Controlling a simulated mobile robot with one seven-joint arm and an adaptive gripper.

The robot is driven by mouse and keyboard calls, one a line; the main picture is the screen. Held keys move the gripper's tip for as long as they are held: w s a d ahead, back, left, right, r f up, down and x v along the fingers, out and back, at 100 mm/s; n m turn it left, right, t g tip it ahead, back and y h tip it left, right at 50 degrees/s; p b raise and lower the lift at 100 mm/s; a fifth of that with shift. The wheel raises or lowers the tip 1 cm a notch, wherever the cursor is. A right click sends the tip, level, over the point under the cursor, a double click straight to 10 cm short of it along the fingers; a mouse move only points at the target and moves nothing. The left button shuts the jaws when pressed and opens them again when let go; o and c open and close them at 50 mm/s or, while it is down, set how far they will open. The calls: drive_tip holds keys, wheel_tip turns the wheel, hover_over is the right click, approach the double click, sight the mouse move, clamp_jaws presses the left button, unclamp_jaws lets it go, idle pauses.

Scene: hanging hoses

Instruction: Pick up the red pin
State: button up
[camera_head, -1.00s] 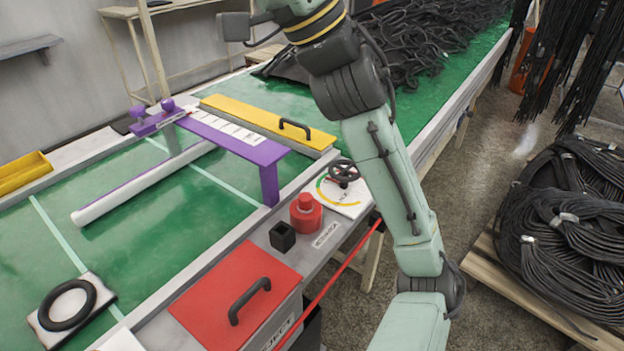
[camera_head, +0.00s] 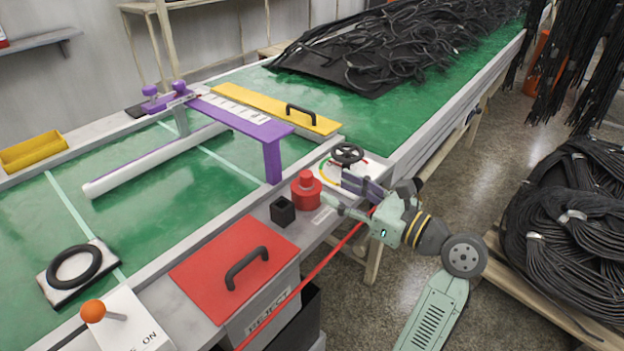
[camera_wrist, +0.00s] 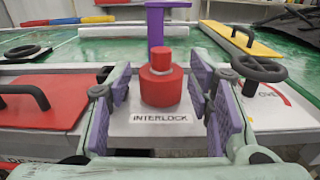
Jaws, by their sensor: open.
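The red pin (camera_head: 306,191) stands upright on the grey ledge at the conveyor's near side, a narrow cap on a wider round base. In the wrist view the red pin (camera_wrist: 161,79) sits centred behind a label reading INTERLOCK (camera_wrist: 160,118). My gripper (camera_head: 336,191) comes from the right, level with the pin. Its purple-padded fingers (camera_wrist: 163,95) are open, one on each side of the pin in the wrist view. I see no contact, and the space between the pads is otherwise empty.
A small black square block (camera_head: 283,211) stands left of the pin. A black handwheel (camera_head: 347,154) is just behind right. A purple bracket (camera_head: 272,160) rises behind. A red lid (camera_head: 235,268) with a black handle lies front left. A red rail runs along the ledge's front.

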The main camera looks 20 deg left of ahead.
sight(312, 177)
drive_tip(key=p+x, duration=0.1)
drive_tip(key=x, duration=0.8)
drive_tip(key=shift+w+a+f, duration=0.15)
drive_tip(key=shift+a+f, duration=0.05)
clamp_jaws()
idle(0.3)
